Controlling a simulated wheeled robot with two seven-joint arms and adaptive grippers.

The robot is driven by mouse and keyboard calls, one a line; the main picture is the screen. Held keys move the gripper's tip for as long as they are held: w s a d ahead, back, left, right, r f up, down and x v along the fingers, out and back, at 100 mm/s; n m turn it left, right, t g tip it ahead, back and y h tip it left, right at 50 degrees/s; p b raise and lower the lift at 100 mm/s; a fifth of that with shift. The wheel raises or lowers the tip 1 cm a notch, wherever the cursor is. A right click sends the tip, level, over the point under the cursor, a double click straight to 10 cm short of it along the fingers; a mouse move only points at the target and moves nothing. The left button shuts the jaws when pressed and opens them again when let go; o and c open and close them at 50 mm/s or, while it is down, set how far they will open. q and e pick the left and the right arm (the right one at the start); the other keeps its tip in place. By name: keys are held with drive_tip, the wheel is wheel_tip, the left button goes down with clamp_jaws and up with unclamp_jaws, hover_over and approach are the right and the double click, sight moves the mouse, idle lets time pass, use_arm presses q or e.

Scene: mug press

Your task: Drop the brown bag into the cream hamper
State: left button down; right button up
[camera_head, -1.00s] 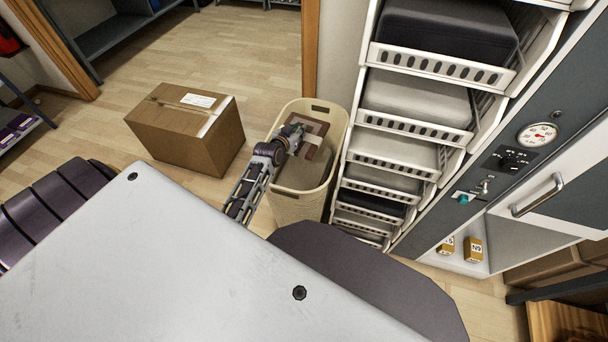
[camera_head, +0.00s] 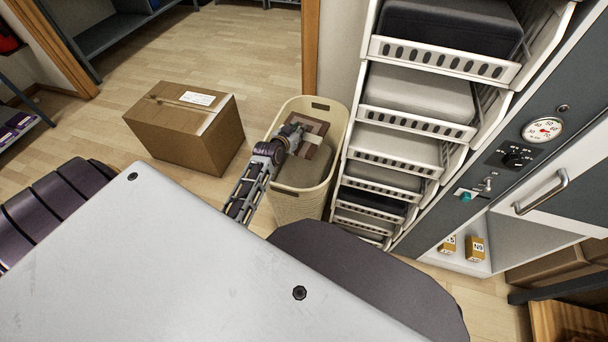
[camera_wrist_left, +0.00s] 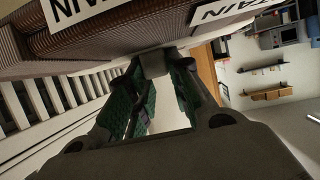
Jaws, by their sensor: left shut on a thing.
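The cream hamper (camera_head: 294,206) stands on the floor in the middle of the head view, open at the top. My left gripper (camera_head: 298,134) reaches in over its left rim and is shut on the brown bag (camera_head: 318,127). The bag is at the hamper's mouth, toward the far side, and the gripper and arm hide part of it. In the left wrist view, the brown bag (camera_wrist_left: 95,30) with white labels fills the upper left, close to the left fingers (camera_wrist_left: 152,75). I cannot tell whether the bag touches the hamper. My right gripper is not in view.
Something grey (camera_head: 309,166) lies inside the hamper. A cardboard box (camera_head: 190,135) stands on the floor to the left. A rack of white trays (camera_head: 410,125) stands close to the hamper's right. A grey cabinet (camera_head: 520,150) is further right. Floor is clear behind the box.

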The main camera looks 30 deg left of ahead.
use_arm(q)
drive_tip(key=c, duration=1.2)
unclamp_jaws()
drive_tip(key=shift+s, duration=0.1)
drive_tip(key=v, duration=1.1)
drive_tip(key=shift+s+r, duration=0.2)
drive_tip(key=shift+s, duration=0.15)
drive_tip(key=shift+d, duration=0.1)
